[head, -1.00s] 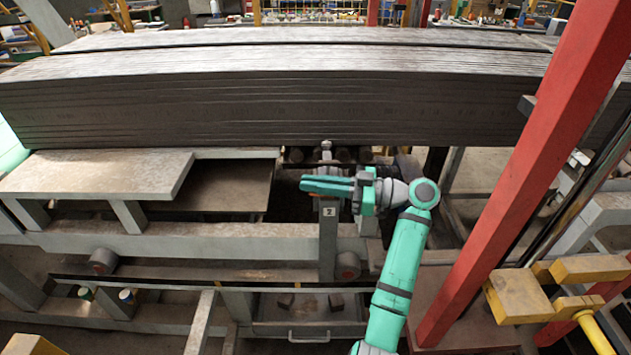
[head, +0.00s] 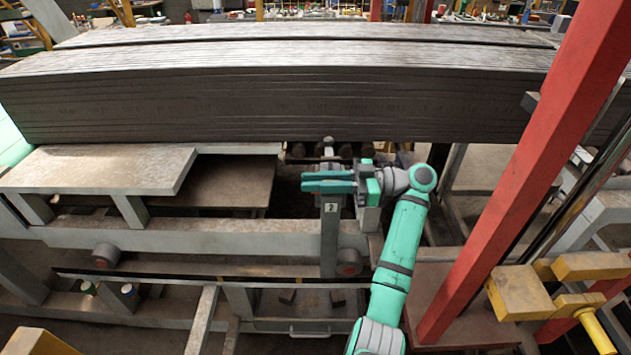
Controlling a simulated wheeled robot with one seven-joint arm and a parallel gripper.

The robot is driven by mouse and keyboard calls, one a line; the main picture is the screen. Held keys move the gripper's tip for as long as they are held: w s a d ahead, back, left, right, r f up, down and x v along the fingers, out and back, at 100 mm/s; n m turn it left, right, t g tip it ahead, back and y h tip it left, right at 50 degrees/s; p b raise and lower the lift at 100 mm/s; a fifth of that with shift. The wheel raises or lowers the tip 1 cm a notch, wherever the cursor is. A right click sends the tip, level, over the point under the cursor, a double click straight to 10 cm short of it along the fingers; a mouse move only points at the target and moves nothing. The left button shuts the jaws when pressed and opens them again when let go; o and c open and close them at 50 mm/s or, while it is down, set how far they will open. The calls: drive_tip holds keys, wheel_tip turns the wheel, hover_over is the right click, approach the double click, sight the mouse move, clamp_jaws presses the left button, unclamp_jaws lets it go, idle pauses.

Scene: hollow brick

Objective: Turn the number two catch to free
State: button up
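A rounded grey knob (head: 328,141) shows above my gripper, in line with the post. The catch itself is mostly hidden behind my gripper, so I cannot tell how it is turned. My gripper (head: 305,181) reaches leftward across the upper part of the post.
A long stack of grey slabs (head: 270,105) spans the space above and behind my gripper. A flat grey ledge (head: 100,170) lies to the left. A slanted red post (head: 510,190) and a yellow block fixture (head: 520,292) stand to the right.

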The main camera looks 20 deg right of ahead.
drive_tip(key=shift+o, duration=0.5)
drive_tip(key=shift+d, duration=0.1)
drive_tip(key=v, duration=0.7)
drive_tip(key=shift+d, duration=0.15)
drive_tip(key=shift+s, duration=0.1)
